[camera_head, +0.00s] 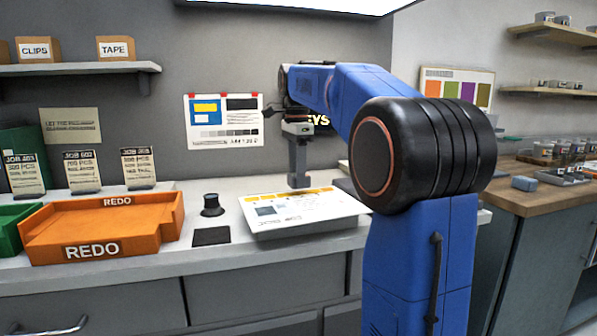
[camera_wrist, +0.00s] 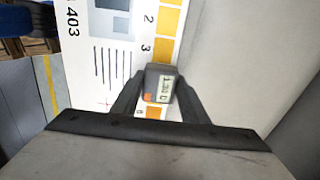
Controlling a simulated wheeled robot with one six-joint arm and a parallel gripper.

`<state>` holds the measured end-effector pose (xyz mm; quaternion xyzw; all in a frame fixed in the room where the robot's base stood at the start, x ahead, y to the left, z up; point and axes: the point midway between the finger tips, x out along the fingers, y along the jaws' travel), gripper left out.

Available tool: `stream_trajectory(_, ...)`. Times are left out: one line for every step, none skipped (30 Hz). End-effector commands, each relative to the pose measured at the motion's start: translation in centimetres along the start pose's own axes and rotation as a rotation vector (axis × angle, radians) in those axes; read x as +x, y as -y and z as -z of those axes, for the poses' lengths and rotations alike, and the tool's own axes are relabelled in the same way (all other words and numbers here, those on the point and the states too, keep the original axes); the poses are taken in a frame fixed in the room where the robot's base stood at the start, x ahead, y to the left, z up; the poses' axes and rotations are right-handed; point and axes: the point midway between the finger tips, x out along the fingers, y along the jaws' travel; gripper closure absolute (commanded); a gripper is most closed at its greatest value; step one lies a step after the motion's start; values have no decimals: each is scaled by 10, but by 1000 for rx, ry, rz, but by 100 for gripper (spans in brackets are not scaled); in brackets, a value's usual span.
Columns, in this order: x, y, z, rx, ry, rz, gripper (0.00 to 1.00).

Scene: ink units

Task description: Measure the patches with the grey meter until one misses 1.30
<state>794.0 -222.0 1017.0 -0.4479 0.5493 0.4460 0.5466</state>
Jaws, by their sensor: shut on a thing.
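My gripper (camera_head: 298,133) is shut on the grey meter (camera_head: 298,165), a slim upright block whose foot is at the far edge of the white sheet (camera_head: 330,207). In the wrist view my gripper (camera_wrist: 158,84) has a finger on each side of the meter (camera_wrist: 151,76). The meter's small display seems to read 1.30. The sheet (camera_wrist: 118,58) carries "403" and a column of yellow-orange patches; patch 2 (camera_wrist: 168,20) and patch 3 (camera_wrist: 163,48) show. The meter covers the column below patch 3. I cannot tell whether it touches the sheet.
An orange REDO tray (camera_head: 105,228) stands left, with a green tray (camera_head: 12,225) beside it. A black round object (camera_head: 211,205) and a dark pad (camera_head: 211,237) lie between the REDO tray and the sheet. Job cards (camera_head: 82,171) stand behind the trays.

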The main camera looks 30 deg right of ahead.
Motion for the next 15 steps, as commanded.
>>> stream_trajectory(4, 0, 0, 0, 0, -2, 84)
stream_trajectory(6, 0, 0, 0, 0, -1, 84)
stream_trajectory(8, 0, 0, 0, 0, 0, 84)
stream_trajectory(10, 0, 0, 0, 0, 0, 84)
stream_trajectory(12, 0, 0, 0, 0, 0, 84)
stream_trajectory(13, 0, 0, 0, 0, 0, 84)
stream_trajectory(14, 0, 0, 0, 0, -1, 84)
stream_trajectory(15, 0, 0, 0, 0, -1, 84)
stream_trajectory(16, 0, 0, 0, 0, -1, 84)
stream_trajectory(16, 0, 0, 0, 0, 0, 84)
stream_trajectory(16, 0, 0, 0, 0, 0, 84)
stream_trajectory(15, 0, 0, 0, 0, 0, 84)
stream_trajectory(15, 0, 0, 0, 0, 0, 84)
stream_trajectory(15, 0, 0, 0, 0, 0, 84)
stream_trajectory(15, 0, 0, 0, 0, 0, 84)
